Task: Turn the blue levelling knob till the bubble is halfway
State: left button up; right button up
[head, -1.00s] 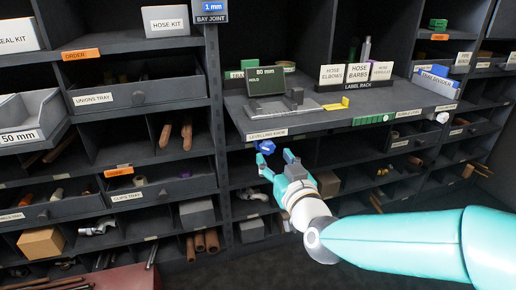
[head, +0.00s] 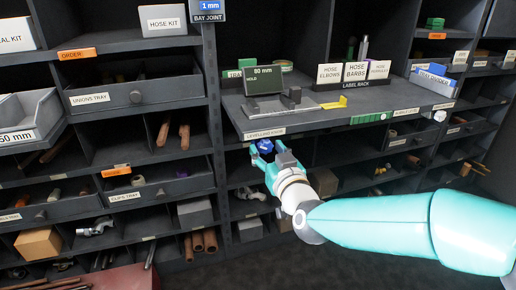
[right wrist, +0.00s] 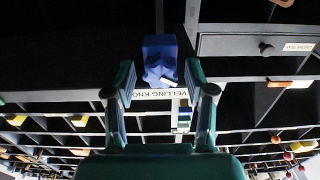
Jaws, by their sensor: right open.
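The blue levelling knob (head: 265,146) sits under the front edge of the middle shelf, below the label "LEVELLING KNOB". My right gripper (head: 266,153) is at the knob, with its fingers apart. In the right wrist view the blue knob (right wrist: 160,62) appears between the two open fingers of the gripper (right wrist: 160,77), with a gap on each side. A green strip (head: 371,117) lies on the shelf's front edge, beside a label that seems to read "BUBBLE LEVEL". I cannot make out a bubble. My left gripper is out of view.
The shelf (head: 310,118) above my gripper carries an "80 mm" block (head: 262,80), a label rack (head: 357,84) and a yellow piece. Bins and trays, such as the clips tray (head: 160,188), stand at left. A brown box (head: 323,182) is just behind my right wrist.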

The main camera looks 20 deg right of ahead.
jog(key=shift+s+d+b, duration=0.1)
jog(key=shift+s+b, duration=0.45)
jog(key=shift+s, duration=2.35)
jog(key=s, duration=0.7)
jog(key=shift+s+d, duration=0.15)
jog(key=shift+s, duration=0.1)
jog(key=shift+f, duration=0.2)
